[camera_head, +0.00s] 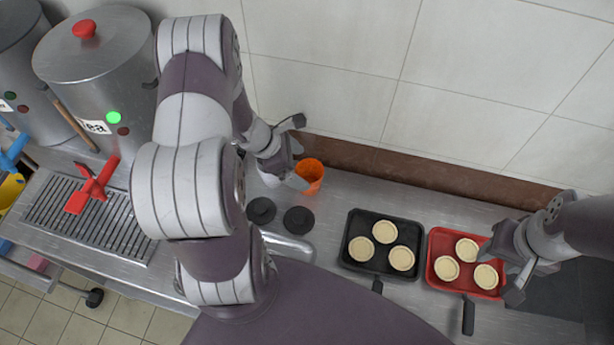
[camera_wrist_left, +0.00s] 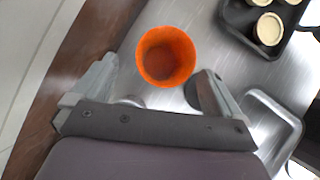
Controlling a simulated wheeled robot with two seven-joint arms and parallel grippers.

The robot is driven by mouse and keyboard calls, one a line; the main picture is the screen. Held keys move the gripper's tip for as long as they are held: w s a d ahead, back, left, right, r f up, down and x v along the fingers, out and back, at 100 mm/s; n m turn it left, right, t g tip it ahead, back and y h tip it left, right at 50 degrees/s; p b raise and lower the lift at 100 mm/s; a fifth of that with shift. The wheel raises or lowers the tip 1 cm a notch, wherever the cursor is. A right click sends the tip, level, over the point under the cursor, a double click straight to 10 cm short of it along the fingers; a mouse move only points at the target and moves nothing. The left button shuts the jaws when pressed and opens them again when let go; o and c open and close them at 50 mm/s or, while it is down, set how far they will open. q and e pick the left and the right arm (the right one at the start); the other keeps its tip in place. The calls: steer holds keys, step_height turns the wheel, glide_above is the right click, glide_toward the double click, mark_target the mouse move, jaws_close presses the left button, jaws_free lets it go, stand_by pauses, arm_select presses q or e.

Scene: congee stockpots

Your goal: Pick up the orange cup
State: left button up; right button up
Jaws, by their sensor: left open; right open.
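The orange cup (camera_head: 310,174) stands upright on the metal counter near the back wall in the head view. In the left wrist view the orange cup (camera_wrist_left: 166,56) is seen from above, with its mouth towards the camera. My left gripper (camera_head: 298,150) is at the cup's left side in the head view. In the left wrist view my left gripper (camera_wrist_left: 155,85) is open, with its fingers spread and the cup just ahead of and between them. I cannot tell whether a finger touches it. My right gripper (camera_head: 510,262) is open and empty over the red tray's right side.
A black tray (camera_head: 348,232) and a red tray (camera_head: 433,250), each with pale round pastries, lie to the right of the cup. Two black lids (camera_head: 298,220) lie in front of it. Big metal pots (camera_head: 105,75) stand at the left. The wall is close behind the cup.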

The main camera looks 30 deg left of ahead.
mark_target(310, 172)
arm_select(q)
steer(key=x, duration=0.4)
steer(key=shift+w+d+r, duration=0.1)
steer(key=shift+w+r, duration=0.05)
steer(key=shift+r, duration=0.05)
steer(key=shift+d+f, duration=0.15)
steer(key=shift+d, duration=0.35)
steer(key=shift+s, duration=0.25)
steer(key=shift+w, duration=0.15)
steer(key=c, duration=0.8)
steer(key=shift+c, duration=1)
arm_select(e)
steer(key=shift+w+d+r, duration=0.15)
steer(key=shift+w+d, duration=0.2)
steer(key=shift+d, duration=0.15)
